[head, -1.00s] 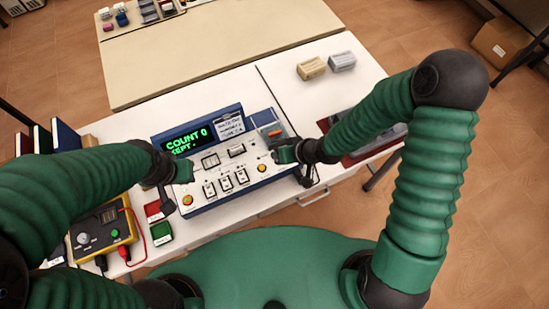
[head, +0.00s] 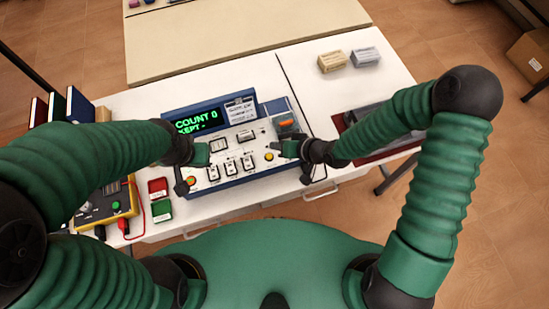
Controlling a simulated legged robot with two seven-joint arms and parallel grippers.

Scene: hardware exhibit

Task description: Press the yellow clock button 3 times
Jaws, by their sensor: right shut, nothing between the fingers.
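The console (head: 238,180) is a pale-faced, blue-sided box on the white table. Its green-lit display (head: 196,121) reads "COUNT 0" with "KEPT -" below. A round yellow button (head: 269,156) sits at the right of its face.
White switches (head: 231,166) and an orange rocker (head: 287,125) share the console. A yellow meter (head: 108,206), red block (head: 158,187) and green block (head: 162,210) are at left. A tan block (head: 331,61) and grey block (head: 365,57) lie on clear table behind right.

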